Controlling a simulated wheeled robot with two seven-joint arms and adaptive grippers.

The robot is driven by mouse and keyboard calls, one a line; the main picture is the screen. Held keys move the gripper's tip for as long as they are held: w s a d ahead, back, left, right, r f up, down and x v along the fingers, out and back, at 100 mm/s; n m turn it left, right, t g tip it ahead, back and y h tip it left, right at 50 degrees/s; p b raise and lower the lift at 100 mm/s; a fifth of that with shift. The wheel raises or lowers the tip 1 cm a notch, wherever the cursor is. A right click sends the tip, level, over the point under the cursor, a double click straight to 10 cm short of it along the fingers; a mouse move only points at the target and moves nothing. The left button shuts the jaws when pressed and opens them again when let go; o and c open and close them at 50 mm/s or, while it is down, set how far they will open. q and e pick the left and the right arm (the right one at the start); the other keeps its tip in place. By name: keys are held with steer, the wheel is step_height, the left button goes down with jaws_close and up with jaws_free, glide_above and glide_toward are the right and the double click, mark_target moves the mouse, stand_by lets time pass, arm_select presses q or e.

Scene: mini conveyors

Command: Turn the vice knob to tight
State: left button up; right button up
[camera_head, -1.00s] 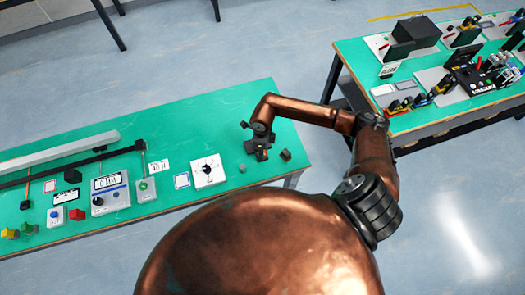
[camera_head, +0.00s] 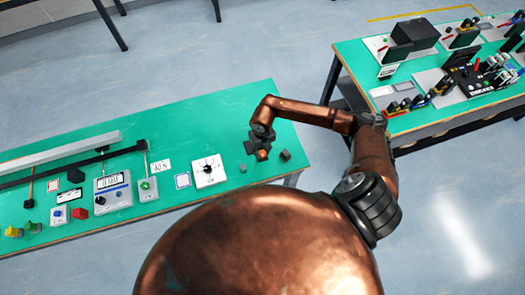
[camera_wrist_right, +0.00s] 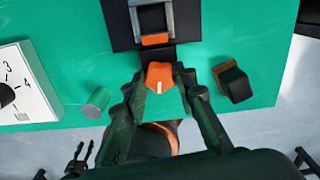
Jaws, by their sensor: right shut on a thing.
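The orange vice knob (camera_wrist_right: 159,77) shows in the right wrist view with a white mark on it, pointing towards the bottom of the picture. Above it is the vice (camera_wrist_right: 152,16), with grey jaw parts, an orange piece and a black base. My right gripper (camera_wrist_right: 163,80) is shut on the knob, one dark finger on each side. In the head view, my right gripper (camera_head: 262,138) is over the right end of the green bench, beside the dark vice (camera_head: 249,147). An orange part shows just below it. My left gripper is not in view.
A grey cylinder (camera_wrist_right: 96,102) stands left of my right gripper and a dark block with an orange side (camera_wrist_right: 233,82) stands right. A white dial box (camera_head: 208,171) and several instruments stand further left on the bench (camera_head: 200,115). A second bench is at right.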

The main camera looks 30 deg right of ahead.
mark_target(262, 153)
steer(key=m+p, duration=0.1)
steer(key=m, duration=0.2)
steer(key=shift+w+r+m, duration=0.1)
steer(key=shift+r+m, duration=0.05)
steer(key=shift+m, duration=0.15)
steer(key=shift+m+p, duration=0.75)
steer(key=shift+m, duration=0.95)
steer(key=o, duration=1.2)
steer(key=shift+c, duration=0.2)
step_height(262, 153, up, 12)
steer(key=shift+d, duration=0.1)
